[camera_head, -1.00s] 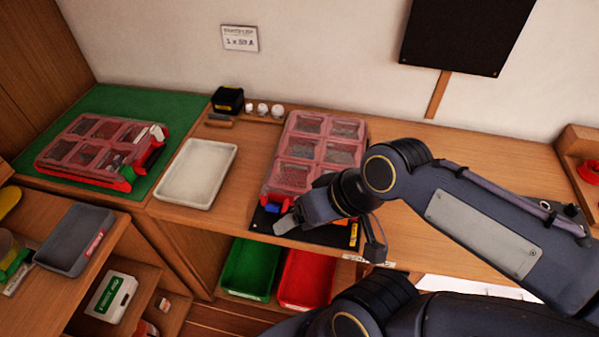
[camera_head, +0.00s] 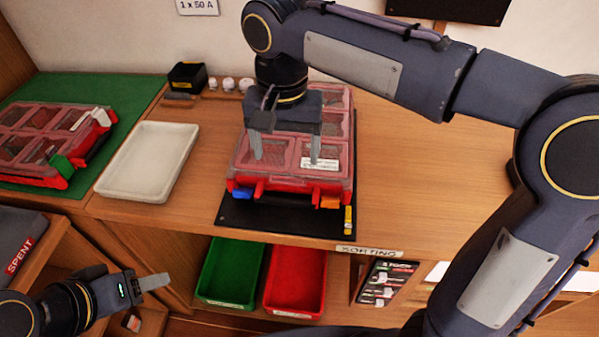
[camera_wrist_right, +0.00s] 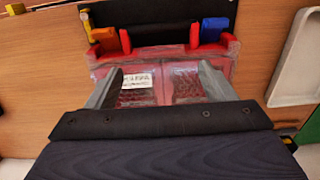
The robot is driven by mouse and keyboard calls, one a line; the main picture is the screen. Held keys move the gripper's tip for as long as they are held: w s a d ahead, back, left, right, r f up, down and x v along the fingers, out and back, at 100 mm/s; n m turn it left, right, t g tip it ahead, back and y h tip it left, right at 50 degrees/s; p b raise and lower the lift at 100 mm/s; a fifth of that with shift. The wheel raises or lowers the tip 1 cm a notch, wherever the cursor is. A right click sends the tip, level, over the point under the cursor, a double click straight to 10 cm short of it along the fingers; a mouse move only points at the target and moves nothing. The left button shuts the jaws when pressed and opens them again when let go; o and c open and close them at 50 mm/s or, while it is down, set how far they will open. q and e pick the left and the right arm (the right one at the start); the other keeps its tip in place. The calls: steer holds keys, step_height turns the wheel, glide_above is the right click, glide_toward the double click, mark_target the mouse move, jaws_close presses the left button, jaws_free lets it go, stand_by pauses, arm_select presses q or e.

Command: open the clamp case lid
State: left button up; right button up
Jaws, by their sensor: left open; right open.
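A red case with a clear compartmented lid (camera_head: 262,150) lies on a black mat (camera_head: 285,218) at the middle of the bench; its lid looks down. I cannot tell for sure that it is the clamp case. A blue latch (camera_head: 241,193) and an orange latch (camera_head: 330,202) are on its front edge; both show in the right wrist view, orange (camera_wrist_right: 106,40) and blue (camera_wrist_right: 214,30). My right gripper (camera_head: 287,158) is open, pointing down over the lid, with a white label (camera_head: 320,164) by one finger; contact is unclear. My left gripper (camera_head: 150,283) is open and empty at the lower left.
A second red case (camera_head: 45,140) lies on a green mat at the left. A white tray (camera_head: 150,160) sits between the cases. Green (camera_head: 232,270) and red (camera_head: 296,280) bins are below the bench front. The bench right of the middle case is clear.

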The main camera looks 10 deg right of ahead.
mark_target(287, 179)
step_height(287, 179, down, 6)
steer(key=shift+f+b, duration=0.1)
steer(key=shift+b, duration=0.3)
arm_select(q)
steer(key=shift+f, duration=0.5)
arm_select(e)
steer(key=shift+c, duration=0.3)
steer(key=c, duration=1.3)
arm_select(q)
step_height(287, 179, up, 22)
steer(key=p, duration=2.2)
steer(key=shift+s, duration=0.2)
arm_select(e)
steer(key=shift+w+d+r+g+y, duration=0.15)
steer(key=shift+w+d+r+g, duration=0.3)
steer(key=shift+w+r, duration=1.9)
steer(key=shift+w+d+r+g+y, duration=0.1)
steer(key=shift+w+d+r+g, duration=0.35)
steer(key=shift+r, duration=3.7)
steer(key=shift+w+d+r+g+y, duration=0.15)
steer(key=shift+w+d+r+g, duration=0.25)
steer(key=shift+w+r, duration=1.9)
steer(key=shift+c, duration=0.2)
arm_select(q)
steer(key=shift+a, duration=0.1)
steer(key=shift+c, duration=0.4)
arm_select(e)
steer(key=shift+s+d+r, duration=0.1)
steer(key=shift+s+r, duration=0.85)
steer(key=shift+s, duration=0.05)
